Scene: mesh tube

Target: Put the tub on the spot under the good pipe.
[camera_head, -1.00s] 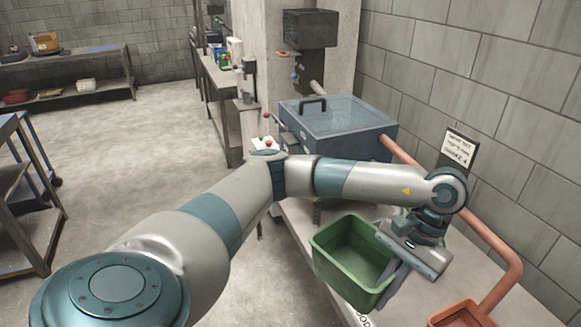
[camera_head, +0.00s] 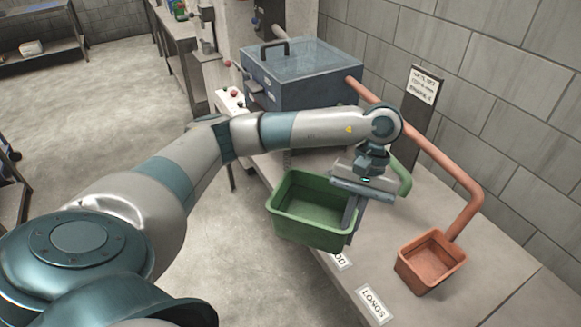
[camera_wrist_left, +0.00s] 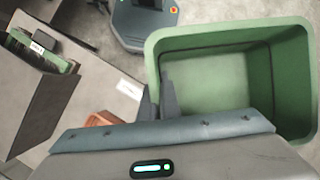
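The green tub (camera_head: 306,215), open at the top and empty, is upright at the front edge of the bench. It appears to be held above the bench. My left gripper (camera_head: 352,216) is shut on the tub's right wall. The left wrist view shows both fingers (camera_wrist_left: 158,100) at the wall of the tub (camera_wrist_left: 225,85). A green pipe (camera_head: 403,176) comes down just behind the gripper, partly hidden by it. A white label ending in "OD" (camera_head: 341,261) lies on the bench edge, partly hidden by the tub. My right gripper is not in view.
An orange tub (camera_head: 430,262) stands under the end of an orange pipe (camera_head: 455,190), near a "LONGS" label (camera_head: 374,304). A blue lidded machine (camera_head: 300,75) stands behind my forearm. A dark sign (camera_head: 421,105) is by the wall. The bench between the green and orange tubs is clear.

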